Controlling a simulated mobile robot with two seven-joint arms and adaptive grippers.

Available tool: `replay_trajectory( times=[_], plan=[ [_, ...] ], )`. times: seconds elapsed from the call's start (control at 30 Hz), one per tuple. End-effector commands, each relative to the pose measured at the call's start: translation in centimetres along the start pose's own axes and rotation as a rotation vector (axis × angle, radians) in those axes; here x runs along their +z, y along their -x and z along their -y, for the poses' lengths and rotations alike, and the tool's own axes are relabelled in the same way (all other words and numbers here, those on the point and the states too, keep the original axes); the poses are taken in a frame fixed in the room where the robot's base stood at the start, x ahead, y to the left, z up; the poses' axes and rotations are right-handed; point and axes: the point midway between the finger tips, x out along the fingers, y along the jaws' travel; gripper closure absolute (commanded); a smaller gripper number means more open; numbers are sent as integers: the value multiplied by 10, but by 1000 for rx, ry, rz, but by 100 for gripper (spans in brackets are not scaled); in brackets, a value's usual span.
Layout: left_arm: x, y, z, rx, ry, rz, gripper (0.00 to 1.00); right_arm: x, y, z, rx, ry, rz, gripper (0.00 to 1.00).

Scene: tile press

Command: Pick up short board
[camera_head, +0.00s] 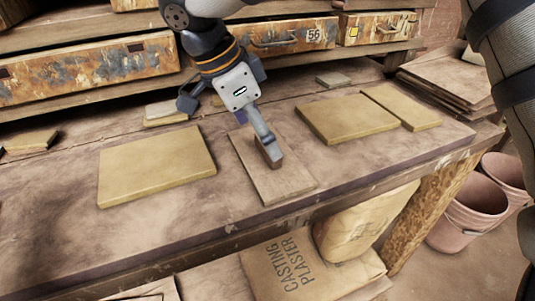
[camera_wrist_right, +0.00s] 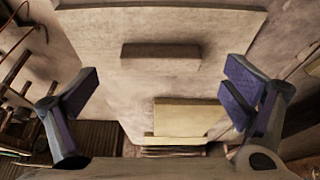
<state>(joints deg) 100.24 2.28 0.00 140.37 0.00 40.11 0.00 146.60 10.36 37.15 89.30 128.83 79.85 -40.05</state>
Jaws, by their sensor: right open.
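A short brown board (camera_head: 277,177) lies flat on the bench, with a small brown block (camera_head: 271,153) on its upper face. The board (camera_wrist_right: 100,40) and block (camera_wrist_right: 160,57) also show in the right wrist view. My right gripper (camera_head: 262,138) is over the board, pointing down at the block. In the right wrist view its fingers (camera_wrist_right: 160,98) are spread wide with nothing gripped, and the block lies in the gap's line ahead. I cannot tell how close the fingertips are to the block. My left gripper is not in view.
A yellowish board (camera_head: 157,165) lies left of the brown one, and two more, a wide one (camera_head: 346,118) and a narrow one (camera_head: 401,106), lie right. Shelves with rusty drawers (camera_head: 88,68) stand behind.

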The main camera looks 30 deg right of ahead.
Motion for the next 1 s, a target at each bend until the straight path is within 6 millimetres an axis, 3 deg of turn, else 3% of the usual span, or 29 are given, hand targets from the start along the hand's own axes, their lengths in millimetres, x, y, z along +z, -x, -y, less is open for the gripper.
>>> replay_trajectory(
  times=[0.13,0.37,0.47,0.63,1.0],
  plan=[
    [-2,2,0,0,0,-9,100,0,-21,-1,-2,-3,-2,6],
    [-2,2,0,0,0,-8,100,1,-26,0,-3,-3,0,6],
    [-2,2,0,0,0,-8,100,1,-26,0,-3,-3,0,24],
    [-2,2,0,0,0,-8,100,1,-26,0,-3,-3,0,62],
    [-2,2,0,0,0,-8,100,-2,-19,0,-4,-4,0,63]
  ],
)
